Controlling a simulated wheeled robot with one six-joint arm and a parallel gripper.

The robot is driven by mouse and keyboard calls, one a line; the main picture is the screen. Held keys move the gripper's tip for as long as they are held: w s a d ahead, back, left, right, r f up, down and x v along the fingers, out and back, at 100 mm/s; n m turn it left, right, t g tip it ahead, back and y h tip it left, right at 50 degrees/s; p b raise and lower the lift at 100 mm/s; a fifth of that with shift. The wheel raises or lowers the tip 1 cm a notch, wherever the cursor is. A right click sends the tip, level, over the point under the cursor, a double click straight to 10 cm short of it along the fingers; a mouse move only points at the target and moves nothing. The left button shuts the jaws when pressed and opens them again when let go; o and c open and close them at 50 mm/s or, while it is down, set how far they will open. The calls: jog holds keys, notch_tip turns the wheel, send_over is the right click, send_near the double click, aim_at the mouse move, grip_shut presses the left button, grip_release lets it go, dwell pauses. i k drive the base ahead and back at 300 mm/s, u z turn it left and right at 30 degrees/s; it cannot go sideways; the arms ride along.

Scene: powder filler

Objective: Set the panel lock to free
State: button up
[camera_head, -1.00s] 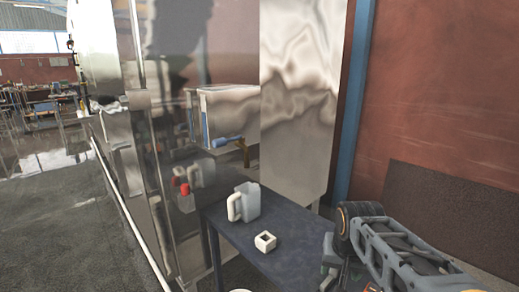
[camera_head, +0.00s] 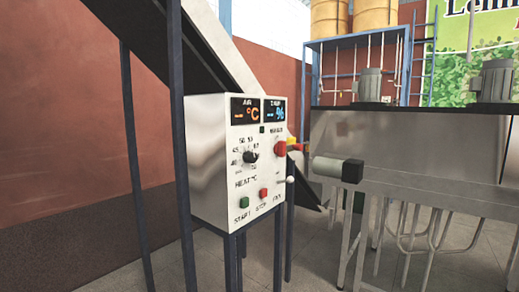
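A white control panel box (camera_head: 236,160) stands on dark legs in the middle of the view, its front turned to the right. It has two lit displays at the top, a black heat dial (camera_head: 251,156), a red knob (camera_head: 281,149) on a yellow base, a green button (camera_head: 244,203) and a red button (camera_head: 264,194). A small lever with a white ball tip (camera_head: 290,180) sticks out at the right edge below the red knob. Its label is too small to read, so I cannot tell if it is the lock, nor its setting. My gripper is not in view.
Dark posts (camera_head: 182,150) and a sloping chute (camera_head: 160,50) stand close to the panel's left and behind it. A metal conveyor frame with a grey motor (camera_head: 336,170) is close on the right. The floor in front is open.

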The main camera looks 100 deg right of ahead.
aim_at(297, 147)
jog(key=k, duration=0.25)
jog(key=z, duration=2.25)
jog(key=k, duration=0.25)
jog(key=z, duration=1.85)
jog(key=i, duration=0.95)
jog(key=z, duration=0.2)
